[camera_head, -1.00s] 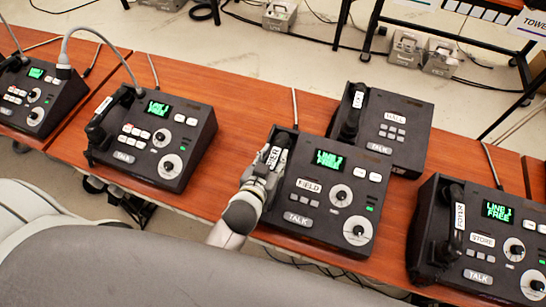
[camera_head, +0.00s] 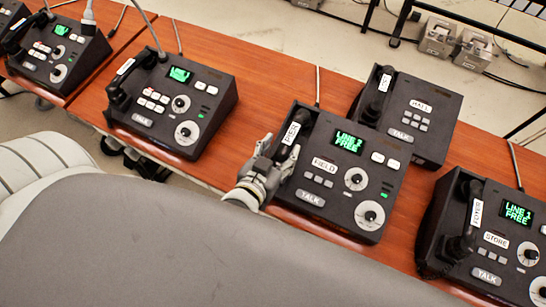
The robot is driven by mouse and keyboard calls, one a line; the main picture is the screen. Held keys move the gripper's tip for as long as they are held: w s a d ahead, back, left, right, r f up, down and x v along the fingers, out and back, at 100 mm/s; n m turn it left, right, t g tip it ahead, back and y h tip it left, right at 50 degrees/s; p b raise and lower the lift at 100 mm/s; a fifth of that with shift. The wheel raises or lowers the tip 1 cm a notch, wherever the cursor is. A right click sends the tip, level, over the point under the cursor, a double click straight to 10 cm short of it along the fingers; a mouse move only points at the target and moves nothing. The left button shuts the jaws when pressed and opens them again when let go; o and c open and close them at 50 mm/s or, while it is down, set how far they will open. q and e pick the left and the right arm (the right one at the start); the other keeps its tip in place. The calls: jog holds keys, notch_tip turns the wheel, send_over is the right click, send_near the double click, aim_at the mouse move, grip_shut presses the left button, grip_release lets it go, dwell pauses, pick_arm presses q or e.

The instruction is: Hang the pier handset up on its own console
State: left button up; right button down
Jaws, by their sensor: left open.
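The pier handset (camera_head: 295,130), black with a white PIER label, lies along the left side of the console labelled FIELD (camera_head: 345,185). My left gripper (camera_head: 277,153) is open at the lower left of this handset. Its fingers hide the handset's lower part, and I cannot tell whether they touch it. I cannot make out a console labelled PIER. The second console from the left (camera_head: 160,118) carries a handset (camera_head: 125,82) whose label is too small to read. My right gripper is not in view.
A HALL console (camera_head: 415,115) stands behind the FIELD one. A STORE console (camera_head: 495,245) with a FOYER handset (camera_head: 473,220) is at the right. Another console (camera_head: 58,52) is at far left. The wooden table (camera_head: 255,110) is bare between the second and FIELD consoles.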

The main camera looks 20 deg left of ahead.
pick_arm(q)
jog(key=shift+v, duration=1.85)
